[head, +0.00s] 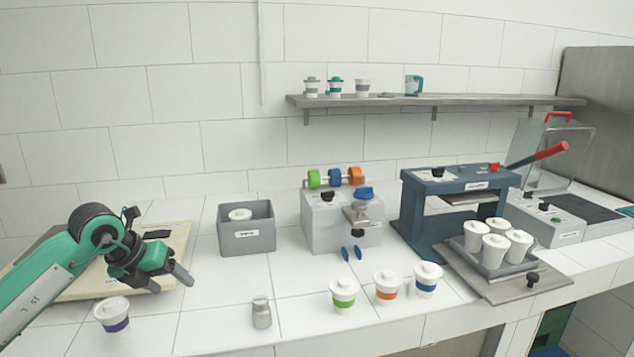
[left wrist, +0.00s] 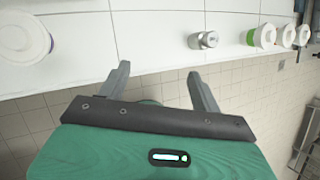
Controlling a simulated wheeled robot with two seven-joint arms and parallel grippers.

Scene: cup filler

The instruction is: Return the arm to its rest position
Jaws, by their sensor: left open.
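My left arm comes in from the left in the head view, with its green and black left gripper (head: 172,280) held above the left part of the counter. The gripper is open and empty. In the left wrist view its two grey fingers (left wrist: 160,84) stand apart with nothing between them. A white cup with a purple band (head: 113,315) stands on the counter just below and left of the gripper, apart from it. A white lidded cup also shows at the upper left of the left wrist view (left wrist: 24,38). My right gripper is not seen.
A beige board (head: 100,285) lies under the arm. A grey bin (head: 246,235), a small metal jar (head: 261,313) and cups with green (head: 343,295), orange (head: 386,288) and blue (head: 427,280) bands stand to the right. Behind them are a dispenser (head: 330,222) and a blue press (head: 420,215).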

